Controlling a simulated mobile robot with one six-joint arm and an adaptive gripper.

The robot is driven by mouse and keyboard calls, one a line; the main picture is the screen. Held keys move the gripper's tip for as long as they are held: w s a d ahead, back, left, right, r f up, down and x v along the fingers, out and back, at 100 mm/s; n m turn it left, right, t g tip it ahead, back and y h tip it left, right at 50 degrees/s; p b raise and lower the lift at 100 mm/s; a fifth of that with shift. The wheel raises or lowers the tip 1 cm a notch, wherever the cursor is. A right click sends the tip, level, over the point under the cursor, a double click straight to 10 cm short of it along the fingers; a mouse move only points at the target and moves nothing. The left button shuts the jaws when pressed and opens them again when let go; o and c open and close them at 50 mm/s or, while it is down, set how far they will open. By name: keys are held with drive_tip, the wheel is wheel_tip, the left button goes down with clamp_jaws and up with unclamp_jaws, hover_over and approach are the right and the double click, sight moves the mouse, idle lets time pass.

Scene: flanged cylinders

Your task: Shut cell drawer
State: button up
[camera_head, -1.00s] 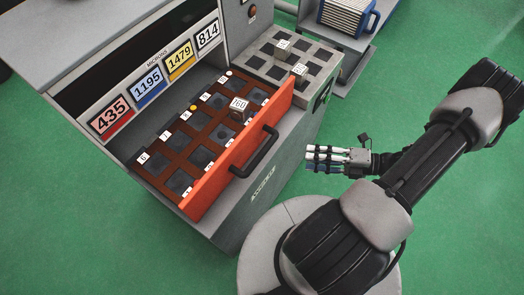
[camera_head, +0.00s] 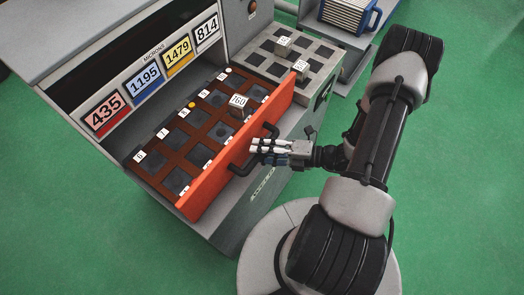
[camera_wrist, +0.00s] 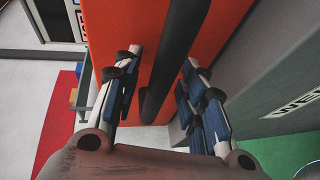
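The cell drawer (camera_head: 222,168) stands pulled out of the grey cabinet. It has an orange front, a black bar handle and a brown inside with dark square cells. A grey piece marked 760 (camera_head: 238,108) stands in one cell. My gripper (camera_head: 256,146) is at the drawer's handle, in front of the orange face. In the wrist view the handle (camera_wrist: 175,70) runs between my two fingers (camera_wrist: 160,62), which are apart, with visible gaps to the bar. The orange front (camera_wrist: 115,22) fills the area behind them. The handle's middle is partly hidden by my gripper in the head view.
The grey cabinet (camera_head: 240,215) carries number plates 435, 1195, 1479 and 814 above the drawer. A grey tray (camera_head: 320,62) with small grey pieces sits beside the drawer. A blue-framed unit (camera_head: 350,15) stands farther back. Green floor is clear at right.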

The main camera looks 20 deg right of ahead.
clamp_jaws()
idle(0.5)
idle(0.3)
